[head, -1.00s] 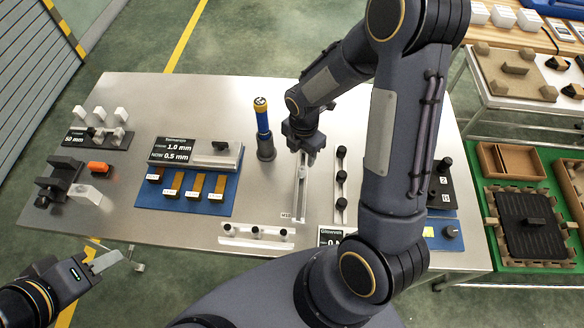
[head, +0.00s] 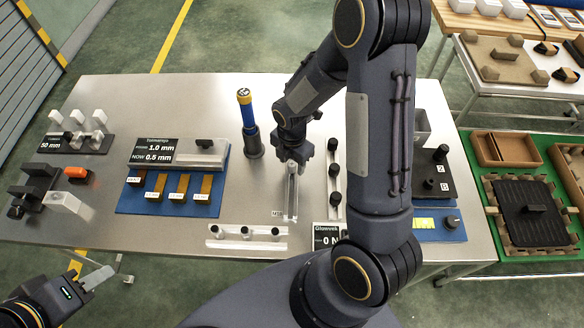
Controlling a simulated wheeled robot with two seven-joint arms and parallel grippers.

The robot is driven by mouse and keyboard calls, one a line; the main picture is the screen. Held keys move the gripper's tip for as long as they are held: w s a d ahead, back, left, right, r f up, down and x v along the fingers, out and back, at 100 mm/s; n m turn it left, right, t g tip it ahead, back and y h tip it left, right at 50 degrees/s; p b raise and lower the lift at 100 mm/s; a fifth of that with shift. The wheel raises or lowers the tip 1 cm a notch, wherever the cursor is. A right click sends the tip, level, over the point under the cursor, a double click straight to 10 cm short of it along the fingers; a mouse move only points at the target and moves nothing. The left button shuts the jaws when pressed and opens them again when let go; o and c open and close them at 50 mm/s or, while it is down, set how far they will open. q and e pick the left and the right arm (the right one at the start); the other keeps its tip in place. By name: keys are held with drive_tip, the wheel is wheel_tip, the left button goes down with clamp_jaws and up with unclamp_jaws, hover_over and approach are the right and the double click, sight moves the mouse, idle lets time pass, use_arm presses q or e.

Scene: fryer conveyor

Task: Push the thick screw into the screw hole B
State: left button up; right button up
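My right gripper (head: 292,152) points down over the far end of a narrow pale rail (head: 291,195) on the metal table. Its fingertips are small and dark, and I cannot tell whether they touch the rail or hold anything. A black block (head: 432,184) with dark knobs and small white labels stands right of my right arm; the labels are too small to read surely. I cannot make out which piece is the thick screw or which opening is hole B. My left gripper (head: 96,277) is low at the left, off the table's front edge, with no object visible in it.
A blue and yellow screwdriver-like tool (head: 248,115) stands upright in a dark holder left of my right gripper. A blue board (head: 130,203) with gauge blocks lies further left. A white bar (head: 222,243) with dark knobs lies in front. My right arm hides part of the table.

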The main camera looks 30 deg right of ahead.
sight(292, 164)
clamp_jaws()
drive_tip(key=shift+r+p, duration=1.85)
drive_tip(key=shift+r, duration=0.65)
